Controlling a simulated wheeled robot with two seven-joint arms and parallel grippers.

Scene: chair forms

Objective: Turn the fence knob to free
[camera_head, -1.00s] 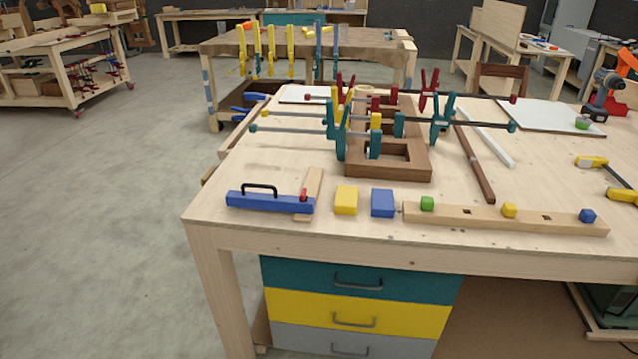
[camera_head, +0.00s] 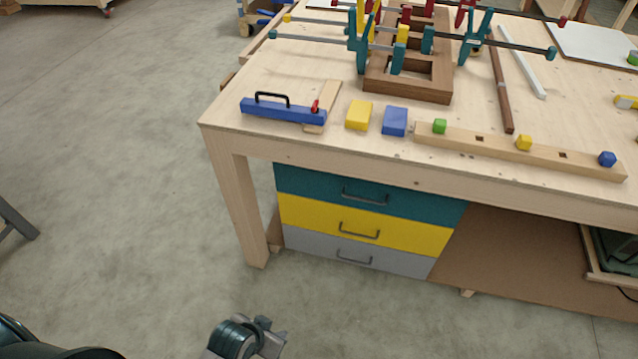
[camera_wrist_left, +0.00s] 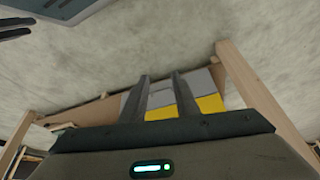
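The fence is a blue bar (camera_head: 283,110) with a black handle (camera_head: 272,98) on top. It lies near the front left edge of the workbench, across a pale wooden strip (camera_head: 328,101). The small red knob (camera_head: 315,106) sits at the bar's right end, over the strip; its exact turn is too small to tell. My left gripper (camera_head: 264,335) is low at the bottom of the head view, over the floor in front of the bench and well away from the fence. In the left wrist view its two fingers (camera_wrist_left: 161,78) stand apart with nothing between them. My right gripper is out of view.
Yellow (camera_head: 359,114) and blue (camera_head: 395,121) blocks lie right of the fence. A wooden rail (camera_head: 500,147) with coloured knobs lies farther right. A clamped wooden frame (camera_head: 410,85) stands behind. Drawers (camera_head: 370,196) sit under the bench top. The floor in front is clear.

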